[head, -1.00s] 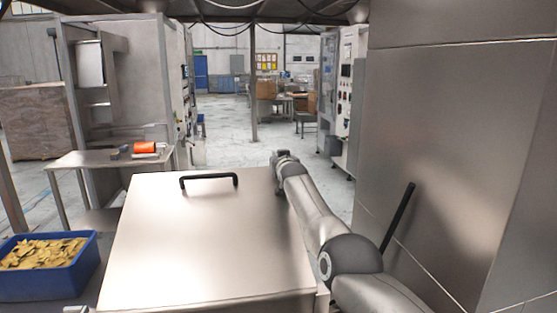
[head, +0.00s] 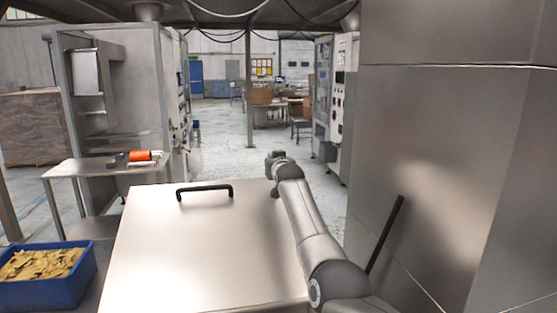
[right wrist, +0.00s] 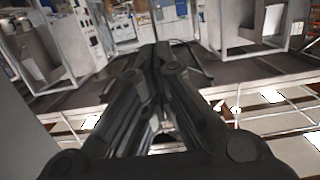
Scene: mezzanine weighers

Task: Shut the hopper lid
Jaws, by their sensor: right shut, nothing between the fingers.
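The hopper lid (head: 205,245) is a broad brushed-steel panel in the lower middle of the head view. It looks nearly level, and I cannot tell whether it is fully seated. A black bar handle (head: 205,191) stands near its far edge. My right arm reaches along the lid's right side. My right gripper (head: 275,159) is just beyond the lid's far right corner, right of the handle, and holds nothing. In the right wrist view its dark fingers (right wrist: 163,55) are together, with no lid or handle between them. My left gripper is out of view.
A tall steel cabinet wall (head: 440,170) with a black bar (head: 385,235) stands close on the right. A blue bin of yellowish pieces (head: 90,280) is at the lower left. A steel table (head: 75,167) with an orange roll (head: 140,156) stands beyond. The aisle floor ahead is open.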

